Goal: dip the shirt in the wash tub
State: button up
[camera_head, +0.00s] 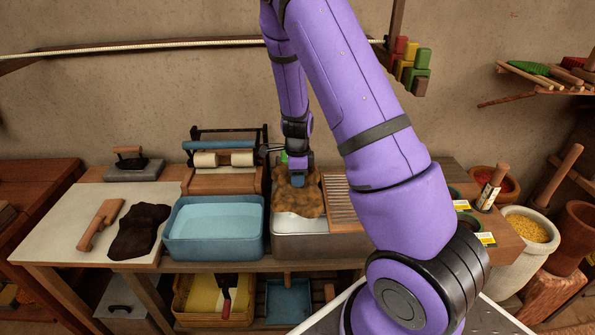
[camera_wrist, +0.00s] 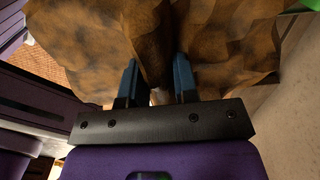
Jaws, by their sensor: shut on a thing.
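My gripper (camera_head: 297,181) is shut on a mottled brown shirt (camera_head: 296,202), bunched and hanging below the fingers. In the wrist view the two blue fingertips (camera_wrist: 156,75) pinch a fold of the shirt (camera_wrist: 95,45). The shirt hangs over a grey tub (camera_head: 315,248) with a slatted wooden washboard (camera_head: 340,203) at its right side. Its lower edge overlaps the tub's pale inside; I cannot tell whether it touches. A blue tub (camera_head: 214,255) holding pale blue water stands just left of the grey one.
A dark folded cloth (camera_head: 139,232) and a wooden-handled tool (camera_head: 100,225) lie on a white board (camera_head: 62,222) at left. A roller wringer (camera_head: 225,172) stands behind the blue tub. Bowls and a pot of yellow grains (camera_head: 529,228) stand at right. A rope (camera_head: 150,44) crosses above.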

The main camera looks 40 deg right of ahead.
jog(key=shift+f, duration=8.75)
jog(key=shift+s+a+r, duration=0.35)
jog(key=shift+s+r, duration=0.15)
jog(key=shift+r, duration=0.1)
jog(key=shift+w+d+f, duration=0.3)
jog(key=shift+w+d, duration=0.05)
jog(key=shift+w, duration=0.15)
jog(key=shift+w+d+f, duration=0.3)
jog(key=shift+w, duration=0.2)
jog(key=shift+s+a+r, duration=0.3)
jog(key=shift+s+a, duration=0.05)
jog(key=shift+s, duration=0.15)
jog(key=shift+s+a+r, duration=0.3)
jog(key=shift+s, duration=0.2)
